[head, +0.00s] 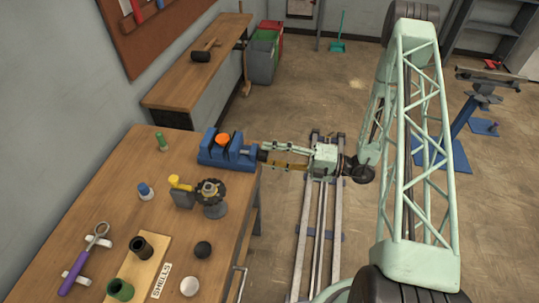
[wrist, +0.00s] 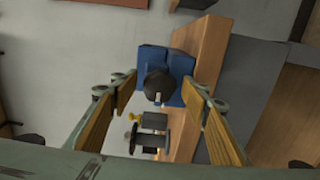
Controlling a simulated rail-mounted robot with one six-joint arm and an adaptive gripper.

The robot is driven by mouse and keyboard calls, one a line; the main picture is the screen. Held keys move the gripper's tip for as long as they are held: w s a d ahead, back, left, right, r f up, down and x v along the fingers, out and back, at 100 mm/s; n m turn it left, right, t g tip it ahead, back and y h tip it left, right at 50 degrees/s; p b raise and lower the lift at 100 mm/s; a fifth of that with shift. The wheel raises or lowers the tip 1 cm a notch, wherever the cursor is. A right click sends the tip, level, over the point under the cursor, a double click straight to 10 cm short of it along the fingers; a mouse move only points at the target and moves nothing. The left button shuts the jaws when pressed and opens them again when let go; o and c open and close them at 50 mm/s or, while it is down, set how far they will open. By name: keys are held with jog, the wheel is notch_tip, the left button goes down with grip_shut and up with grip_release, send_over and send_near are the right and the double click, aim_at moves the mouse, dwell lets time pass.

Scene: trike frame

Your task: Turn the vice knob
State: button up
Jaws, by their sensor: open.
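The blue vice (head: 222,155) is on the right edge of the wooden workbench, with an orange ball (head: 222,140) at its jaws. In the wrist view the vice (wrist: 152,55) is straight ahead, and its dark round knob (wrist: 160,84) with a small pale handle faces me. My gripper (head: 264,156) reaches in from the right, level with the vice's knob end. In the wrist view its two wood-coloured fingers stand wide apart, one on each side of the knob, with nothing held. Whether the fingertips touch the knob cannot be told.
On the workbench (head: 115,180) near the vice are a yellow-topped item (head: 181,184), a dark gear on a stand (head: 210,197) and a green-handled tool (head: 161,143). A second bench with a mallet (head: 203,53) stands behind. Floor rails (head: 318,230) run right of the workbench.

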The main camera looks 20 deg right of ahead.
jog(key=v, duration=1.2)
dwell(0.5)
jog(key=shift+f, duration=0.1)
dwell(1.0)
